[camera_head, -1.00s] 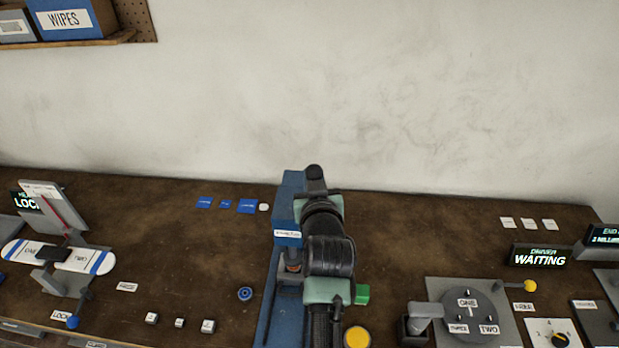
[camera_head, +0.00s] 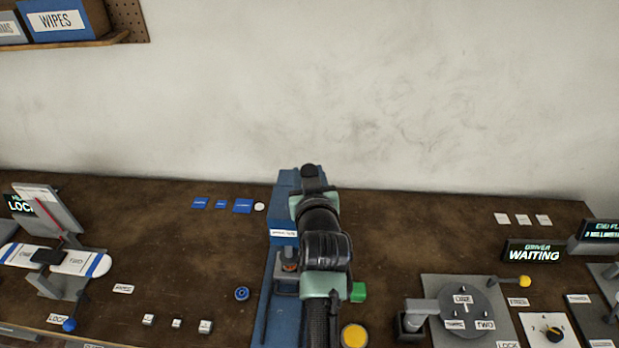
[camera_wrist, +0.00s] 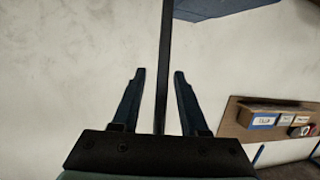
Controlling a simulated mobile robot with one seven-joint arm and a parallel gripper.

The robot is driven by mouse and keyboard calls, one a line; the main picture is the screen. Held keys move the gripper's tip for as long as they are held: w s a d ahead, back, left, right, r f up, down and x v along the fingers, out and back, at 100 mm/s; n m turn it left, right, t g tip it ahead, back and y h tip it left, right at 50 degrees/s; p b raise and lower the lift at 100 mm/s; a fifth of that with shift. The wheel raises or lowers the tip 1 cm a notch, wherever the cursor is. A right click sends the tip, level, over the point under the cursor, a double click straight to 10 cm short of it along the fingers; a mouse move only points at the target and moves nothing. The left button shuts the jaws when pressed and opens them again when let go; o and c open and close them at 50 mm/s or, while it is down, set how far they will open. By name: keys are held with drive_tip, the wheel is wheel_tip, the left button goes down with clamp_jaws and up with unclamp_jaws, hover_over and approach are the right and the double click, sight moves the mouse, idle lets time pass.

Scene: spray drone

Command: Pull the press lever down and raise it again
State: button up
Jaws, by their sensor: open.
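The blue press (camera_head: 284,207) stands upright at the middle of the bench in the head view, partly hidden behind my arm. In the wrist view a long dark bar, which looks like the press lever (camera_wrist: 166,30), runs up between my two fingers. My gripper (camera_wrist: 159,73) is open, with one finger on each side of the bar and a visible gap to both. I cannot tell whether the bar is within the depth of the fingers. My gripper's fingers cannot be made out in the head view.
A green block (camera_head: 358,292) and a yellow button (camera_head: 354,336) are right of my arm. A grey turntable fixture (camera_head: 466,308) stands at the right, a clamp fixture (camera_head: 48,258) at the left. A shelf (camera_wrist: 240,118) shows in the wrist view.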

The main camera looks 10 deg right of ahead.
drive_tip(key=b+v, duration=0.3)
drive_tip(key=v, duration=0.9)
drive_tip(key=shift+s+b, duration=0.35)
drive_tip(key=shift+s, duration=0.05)
drive_tip(key=shift+r, duration=0.2)
drive_tip(key=a+r+t+b, duration=0.1)
drive_tip(key=a+r+t, duration=0.15)
drive_tip(key=r, duration=0.65)
drive_tip(key=a+r+t+b, duration=0.1)
drive_tip(key=a+r+t, duration=0.15)
drive_tip(key=r, duration=0.65)
drive_tip(key=s+a+r+t+y, duration=0.1)
drive_tip(key=s+a+r+t, duration=0.2)
drive_tip(key=s+r, duration=0.3)
drive_tip(key=s+a+r+n+t+y+b, duration=0.1)
drive_tip(key=s+r+t, duration=0.3)
drive_tip(key=r, duration=0.9)
drive_tip(key=shift+s+a, duration=0.85)
drive_tip(key=shift+s, duration=0.35)
